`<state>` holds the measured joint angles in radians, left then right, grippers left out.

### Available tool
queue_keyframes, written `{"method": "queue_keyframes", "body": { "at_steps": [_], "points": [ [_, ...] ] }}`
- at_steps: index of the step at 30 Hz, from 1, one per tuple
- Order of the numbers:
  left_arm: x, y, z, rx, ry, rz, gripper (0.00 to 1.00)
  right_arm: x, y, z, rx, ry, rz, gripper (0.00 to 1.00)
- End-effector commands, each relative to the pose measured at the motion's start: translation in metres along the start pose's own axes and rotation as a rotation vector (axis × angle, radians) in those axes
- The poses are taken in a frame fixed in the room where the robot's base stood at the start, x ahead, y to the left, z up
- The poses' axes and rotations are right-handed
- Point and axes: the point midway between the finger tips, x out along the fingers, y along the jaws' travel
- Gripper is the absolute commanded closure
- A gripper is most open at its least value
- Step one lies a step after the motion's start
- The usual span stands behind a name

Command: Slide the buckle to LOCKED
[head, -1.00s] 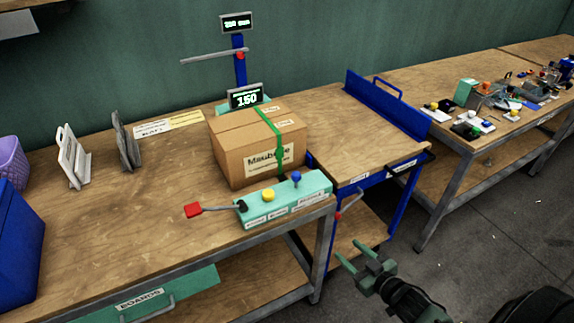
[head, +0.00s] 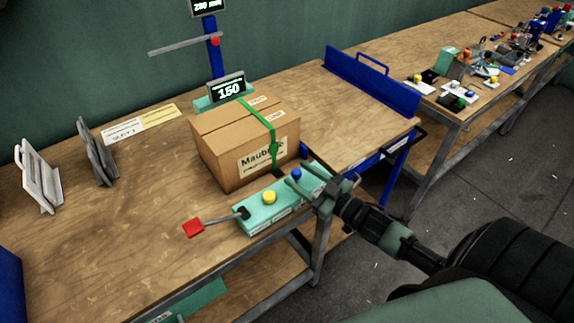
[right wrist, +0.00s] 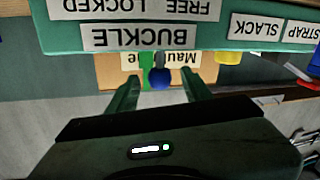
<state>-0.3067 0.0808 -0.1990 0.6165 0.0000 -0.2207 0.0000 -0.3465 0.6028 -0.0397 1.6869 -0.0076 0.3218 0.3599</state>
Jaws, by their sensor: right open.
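The buckle slider's blue knob (head: 296,174) stands at the right end of the teal control box (head: 257,220). In the right wrist view the blue knob (right wrist: 159,78) shows between the spread fingertips, apart from both. The upside-down BUCKLE label (right wrist: 137,37) sits there beside the FREE and LOCKED label (right wrist: 143,9); I cannot tell which end the knob is at. My right gripper (head: 316,190) is open and empty at the box's right end, close to the knob. A carton (head: 235,165) with a green strap (head: 262,118) stands behind the box. My left gripper is not in view.
A yellow knob (head: 269,197) and a red-handled lever (head: 194,228) are on the same box. A display post (head: 213,60) stands behind the carton. A blue-fenced side table (head: 365,140) is to the right. The bench's left front is clear.

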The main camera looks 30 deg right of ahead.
Motion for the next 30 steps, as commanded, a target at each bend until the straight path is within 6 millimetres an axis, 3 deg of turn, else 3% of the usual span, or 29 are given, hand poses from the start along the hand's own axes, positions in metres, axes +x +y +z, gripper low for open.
{"method": "queue_keyframes", "body": {
  "at_steps": [3,9,15,20,25,30],
  "points": [
    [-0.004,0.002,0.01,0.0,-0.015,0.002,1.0,0.02,0.001,-0.002,0.0,0.002,0.001,0.5],
    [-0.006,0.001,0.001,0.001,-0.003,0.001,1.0,0.04,0.0,-0.001,0.0,0.001,0.001,0.5],
    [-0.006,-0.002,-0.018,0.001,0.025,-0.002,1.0,0.045,0.0,0.0,0.001,-0.001,0.0,0.5],
    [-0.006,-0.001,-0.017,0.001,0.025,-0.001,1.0,0.044,0.0,0.0,0.001,-0.001,0.0,0.5],
    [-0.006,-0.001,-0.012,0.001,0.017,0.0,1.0,0.044,0.0,0.0,0.001,-0.001,0.0,0.97],
    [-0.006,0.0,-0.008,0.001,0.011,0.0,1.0,0.044,0.0,0.0,0.001,-0.001,0.0,1.0]
  ]
}}
